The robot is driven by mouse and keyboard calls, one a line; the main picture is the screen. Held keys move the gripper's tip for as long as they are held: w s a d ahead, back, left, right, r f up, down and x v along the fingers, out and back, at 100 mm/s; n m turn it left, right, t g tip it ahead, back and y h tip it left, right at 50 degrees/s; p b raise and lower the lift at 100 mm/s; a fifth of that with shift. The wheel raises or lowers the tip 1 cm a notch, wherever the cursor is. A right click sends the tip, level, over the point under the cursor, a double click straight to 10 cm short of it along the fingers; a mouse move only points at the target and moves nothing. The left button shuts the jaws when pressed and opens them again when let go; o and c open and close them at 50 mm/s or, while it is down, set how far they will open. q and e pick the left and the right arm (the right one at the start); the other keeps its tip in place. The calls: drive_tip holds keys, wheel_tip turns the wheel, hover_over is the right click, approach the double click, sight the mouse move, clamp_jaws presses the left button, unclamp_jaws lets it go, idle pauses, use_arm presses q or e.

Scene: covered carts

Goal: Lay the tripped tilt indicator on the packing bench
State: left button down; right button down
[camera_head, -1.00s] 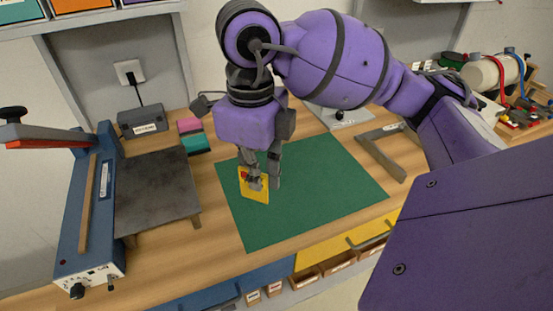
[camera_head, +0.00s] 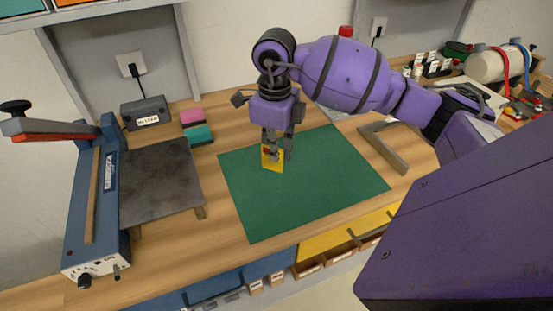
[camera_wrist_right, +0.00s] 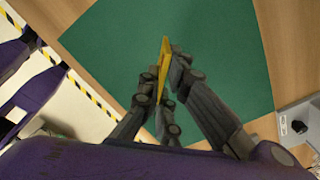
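The tilt indicator (camera_head: 273,164) is a flat yellow card with a red mark. My right gripper (camera_head: 277,150) is shut on it and holds it upright over the back part of a green mat (camera_head: 300,200) on the wooden packing bench (camera_head: 222,222). In the right wrist view the yellow card (camera_wrist_right: 164,62) shows edge-on between the two fingers (camera_wrist_right: 163,85). Whether its lower edge touches the mat I cannot tell. My left gripper is in neither view.
A blue heat sealer (camera_head: 92,200) with a dark metal plate (camera_head: 160,182) stands at left. Pink and teal blocks (camera_head: 198,134) and a grey box (camera_head: 145,115) lie behind. A grey metal square (camera_head: 385,150) lies right of the mat. The mat's front is clear.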

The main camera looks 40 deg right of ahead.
drive_tip(key=f, duration=0.4)
drive_tip(key=shift+w+d, duration=0.25)
drive_tip(key=shift+d, duration=0.05)
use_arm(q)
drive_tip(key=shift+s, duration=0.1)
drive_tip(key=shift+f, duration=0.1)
use_arm(e)
drive_tip(key=shift+f, duration=0.4)
drive_tip(key=c, duration=2)
unclamp_jaws()
drive_tip(key=shift+r, duration=0.1)
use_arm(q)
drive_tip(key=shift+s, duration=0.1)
